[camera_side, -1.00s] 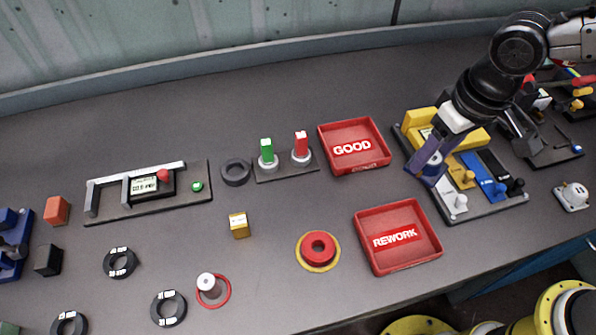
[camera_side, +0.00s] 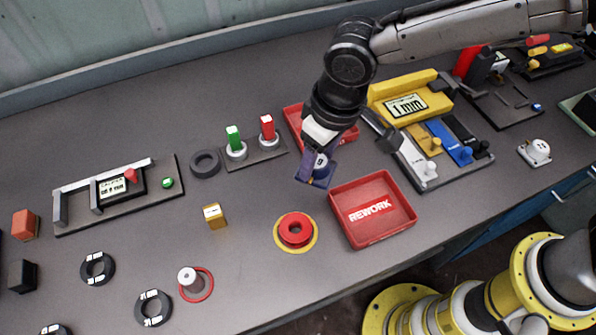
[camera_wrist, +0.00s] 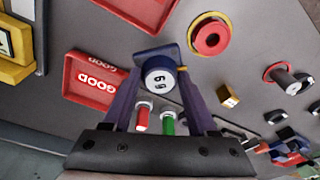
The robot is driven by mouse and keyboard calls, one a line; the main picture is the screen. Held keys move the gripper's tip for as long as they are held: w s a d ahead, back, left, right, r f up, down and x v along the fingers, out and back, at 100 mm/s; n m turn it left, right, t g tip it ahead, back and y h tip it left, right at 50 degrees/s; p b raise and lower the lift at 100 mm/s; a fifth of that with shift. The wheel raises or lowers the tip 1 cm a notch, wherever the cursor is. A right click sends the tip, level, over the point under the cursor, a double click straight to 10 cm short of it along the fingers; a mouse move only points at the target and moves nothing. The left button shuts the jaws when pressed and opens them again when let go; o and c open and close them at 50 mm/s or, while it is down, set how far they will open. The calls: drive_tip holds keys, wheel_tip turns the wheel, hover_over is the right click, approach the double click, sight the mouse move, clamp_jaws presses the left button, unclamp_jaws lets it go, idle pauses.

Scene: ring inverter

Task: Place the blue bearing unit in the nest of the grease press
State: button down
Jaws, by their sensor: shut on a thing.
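My gripper (camera_wrist: 165,105) is shut on the blue bearing unit (camera_wrist: 150,57), which shows as a dark blue block with a round, white-faced part marked with black figures. In the side view, the unit (camera_side: 320,170) is between the purple fingers of my gripper (camera_side: 314,172), apparently above the table, between the GOOD tray and the REWORK tray. I cannot tell which fixture is the grease press, and I cannot make out its nest.
The red GOOD tray (camera_side: 292,113) is partly behind my arm. The REWORK tray (camera_side: 343,195) is empty. A red button on a yellow disc (camera_side: 296,229), red and green posts (camera_side: 268,129) and a yellow block (camera_side: 214,215) stand nearby. A yellow gauge fixture (camera_side: 432,82) stands right.

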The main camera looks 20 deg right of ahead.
drive_tip(key=w+a+f, duration=0.1)
drive_tip(key=f, duration=0.1)
drive_tip(key=w+a+f, duration=0.1)
drive_tip(key=shift+w+a+f, duration=0.15)
drive_tip(key=shift+w+f, duration=0.05)
drive_tip(key=shift+f, duration=0.15)
drive_tip(key=shift+w+a+f, duration=0.1)
drive_tip(key=shift+f, duration=1.6)
drive_tip(key=shift+f, duration=0.15)
drive_tip(key=shift+c, duration=1)
unclamp_jaws()
drive_tip(key=r, duration=0.4)
drive_tip(key=s+r, duration=0.1)
drive_tip(key=r, duration=0.3)
drive_tip(key=d+r, duration=0.1)
drive_tip(key=r, duration=0.3)
drive_tip(key=shift+s, duration=0.35)
drive_tip(key=shift+r, duration=0.1)
